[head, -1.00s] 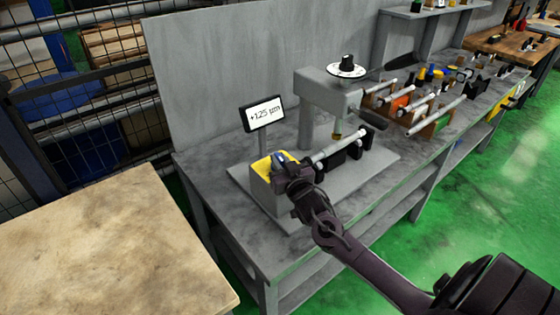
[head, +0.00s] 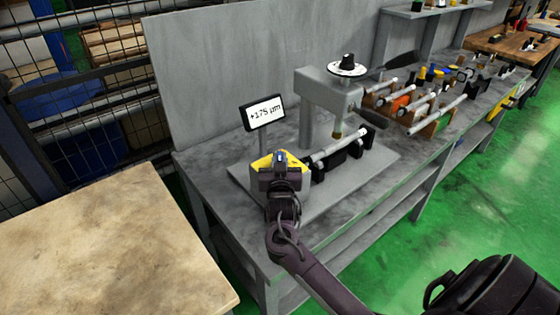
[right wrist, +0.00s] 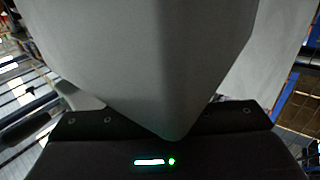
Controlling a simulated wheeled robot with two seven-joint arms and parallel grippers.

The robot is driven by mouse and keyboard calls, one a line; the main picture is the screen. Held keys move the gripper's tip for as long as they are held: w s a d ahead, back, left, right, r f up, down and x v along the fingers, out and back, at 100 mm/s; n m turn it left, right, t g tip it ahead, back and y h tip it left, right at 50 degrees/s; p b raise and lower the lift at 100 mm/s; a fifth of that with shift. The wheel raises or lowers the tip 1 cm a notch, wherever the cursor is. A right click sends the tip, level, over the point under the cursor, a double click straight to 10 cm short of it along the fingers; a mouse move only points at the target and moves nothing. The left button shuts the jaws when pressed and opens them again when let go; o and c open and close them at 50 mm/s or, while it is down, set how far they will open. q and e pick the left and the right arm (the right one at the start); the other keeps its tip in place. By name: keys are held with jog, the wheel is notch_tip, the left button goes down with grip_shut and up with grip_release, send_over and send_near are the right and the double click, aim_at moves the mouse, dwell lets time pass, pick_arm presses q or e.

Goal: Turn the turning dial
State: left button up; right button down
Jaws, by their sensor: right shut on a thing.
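My right gripper (head: 281,160) is shut at the yellow-topped grey box (head: 262,164) on the front of the grinder. What it grips is mostly hidden by the fingers; a small dark bluish part shows there, and I take it to be the turning dial. A display (head: 264,113) on a post behind the box reads about +175 µm. The right wrist view is mostly filled by a blank grey surface close to the camera, so the grip does not show there. My left gripper is not in view.
A black knob on a white scale disc (head: 347,69) sits atop the grinder's head. A metal shaft (head: 338,147) lies in black supports right of my gripper. Several racked parts stand farther right on the bench. A bare wooden table (head: 100,240) is at the left.

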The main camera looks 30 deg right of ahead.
jog(key=shift+m+g+h, duration=0.6)
jog(key=shift+m+h, duration=0.1)
jog(key=shift+h, duration=0.2)
jog(key=c, duration=1.4)
grip_release()
jog(key=b+v, duration=0.1)
jog(key=v, duration=0.7)
jog(key=shift+w+b, duration=0.15)
jog(key=shift+b, duration=0.2)
jog(key=shift+f, duration=0.1)
